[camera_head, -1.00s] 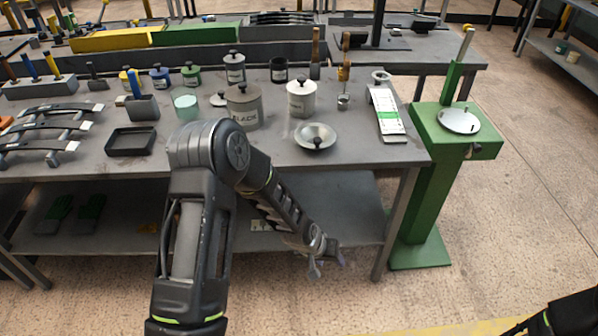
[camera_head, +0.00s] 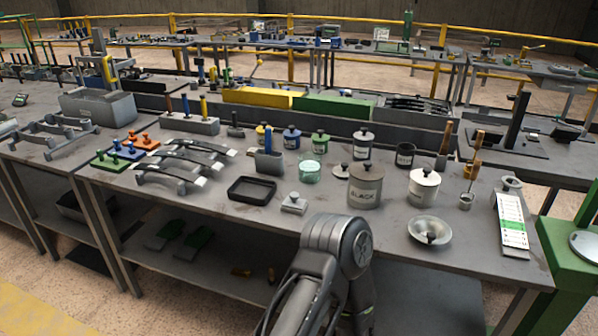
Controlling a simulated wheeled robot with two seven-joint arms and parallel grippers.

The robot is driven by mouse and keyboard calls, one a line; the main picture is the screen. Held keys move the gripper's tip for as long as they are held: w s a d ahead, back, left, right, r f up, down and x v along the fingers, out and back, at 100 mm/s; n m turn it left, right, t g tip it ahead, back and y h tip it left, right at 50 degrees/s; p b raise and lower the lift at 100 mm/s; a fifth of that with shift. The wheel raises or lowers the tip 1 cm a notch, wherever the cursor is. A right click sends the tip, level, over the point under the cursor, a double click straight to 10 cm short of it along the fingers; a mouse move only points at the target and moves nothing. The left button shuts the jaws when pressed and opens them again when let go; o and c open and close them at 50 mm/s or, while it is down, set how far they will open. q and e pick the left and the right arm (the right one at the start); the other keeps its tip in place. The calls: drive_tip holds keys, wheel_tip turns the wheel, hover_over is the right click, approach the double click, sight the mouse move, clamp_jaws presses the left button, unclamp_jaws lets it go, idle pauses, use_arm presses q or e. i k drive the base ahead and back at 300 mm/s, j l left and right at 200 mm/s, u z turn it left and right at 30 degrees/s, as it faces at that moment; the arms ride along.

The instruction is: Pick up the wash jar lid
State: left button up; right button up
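A small round grey lid with a dark knob (camera_head: 341,170) lies flat on the bench between a pale green glass jar (camera_head: 310,172) and a grey jar marked BLACK (camera_head: 364,190). The glass jar stands upright with no lid on it, so the loose lid may be the wash jar lid; no readable label confirms this. A wide shallow metal dish-like piece with a dark knob (camera_head: 430,230) lies nearer the front right. One of my arms rises from the bottom middle in front of the bench. Neither of my grippers is in view.
A lidded white jar (camera_head: 424,188) stands right of the BLACK jar. Small colour pots and another lidded jar (camera_head: 363,143) stand behind. A black tray (camera_head: 251,189) and a small knobbed metal block (camera_head: 294,203) lie nearer the front. A chart board (camera_head: 512,225) lies right.

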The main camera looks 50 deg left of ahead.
sight(341, 171)
drive_tip(key=i+u, duration=0.1)
drive_tip(key=u, duration=0.35)
drive_tip(key=i+l+u, duration=0.1)
drive_tip(key=u, duration=0.35)
drive_tip(key=i+l+u, duration=0.1)
drive_tip(key=u, duration=0.35)
drive_tip(key=l+u, duration=0.2)
drive_tip(key=u, duration=0.3)
drive_tip(key=i+l+u, duration=0.25)
drive_tip(key=l, duration=0.7)
drive_tip(key=l+u, duration=0.3)
drive_tip(key=l, duration=0.6)
drive_tip(key=i+j+z, duration=0.5)
drive_tip(key=j, duration=0.2)
drive_tip(key=j+z, duration=0.25)
drive_tip(key=j, duration=0.15)
drive_tip(key=i+j+z, duration=0.25)
drive_tip(key=j, duration=0.15)
drive_tip(key=k+z, duration=0.1)
drive_tip(key=z, duration=1.75)
